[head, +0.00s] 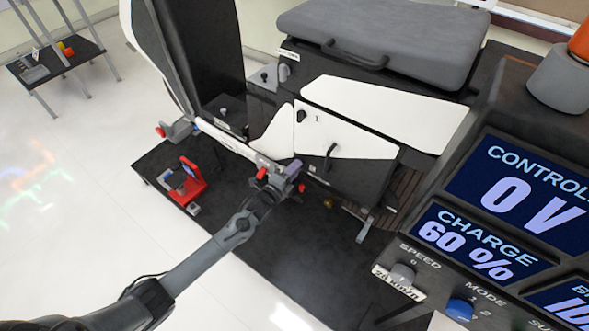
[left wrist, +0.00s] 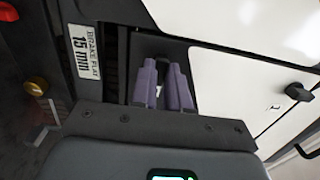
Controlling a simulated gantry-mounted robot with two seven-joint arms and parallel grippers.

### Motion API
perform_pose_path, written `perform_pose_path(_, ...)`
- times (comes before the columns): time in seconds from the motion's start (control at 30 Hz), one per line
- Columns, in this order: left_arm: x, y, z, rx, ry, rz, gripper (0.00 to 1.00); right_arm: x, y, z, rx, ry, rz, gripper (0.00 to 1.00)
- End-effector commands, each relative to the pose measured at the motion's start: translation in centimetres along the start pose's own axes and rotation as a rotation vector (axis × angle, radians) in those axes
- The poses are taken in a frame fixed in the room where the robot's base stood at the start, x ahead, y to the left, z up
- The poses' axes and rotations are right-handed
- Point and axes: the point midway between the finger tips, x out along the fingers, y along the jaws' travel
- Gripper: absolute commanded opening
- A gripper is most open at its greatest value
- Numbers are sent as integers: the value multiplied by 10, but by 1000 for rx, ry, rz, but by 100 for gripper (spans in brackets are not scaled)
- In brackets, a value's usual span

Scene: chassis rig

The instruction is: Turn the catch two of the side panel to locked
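The side panel (head: 345,138) is white and black, with a black handle (head: 329,157). A black catch (head: 302,115) beside the numeral 1 shows at its upper left; it also shows at the right in the left wrist view (left wrist: 298,92). My left gripper (head: 291,172) is at the panel's lower left edge. In the left wrist view its two purple fingers (left wrist: 163,80) stand a little apart at a dark recess next to the white panel. A small dark shape shows between the fingertips. Catch two is not clearly visible, and I cannot tell whether the fingers grip it.
A grey padded seat (head: 385,40) lies above the panel. A console (head: 500,210) fills the right side. A red tool or stand (head: 191,183) sits on the black mat (head: 290,245). A label reading "BRAKE FLAT 15 mm" (left wrist: 80,52) is left of the fingers.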

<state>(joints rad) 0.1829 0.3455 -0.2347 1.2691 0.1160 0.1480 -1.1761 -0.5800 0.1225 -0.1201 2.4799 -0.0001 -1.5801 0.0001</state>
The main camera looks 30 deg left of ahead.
Motion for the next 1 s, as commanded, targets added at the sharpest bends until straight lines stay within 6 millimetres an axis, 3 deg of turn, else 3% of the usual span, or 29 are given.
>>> perform_pose_path(0.1,0,0,0,0,0,0,0,0,-1,0,3,1,-2,0)
perform_pose_path(0.53,0,-1,0,-54,0,0,0,-6,-1,-2,6,1,-5,0)
perform_pose_path(1.0,0,-3,0,-416,-1,0,0,-30,2,-10,-2,0,2,0)
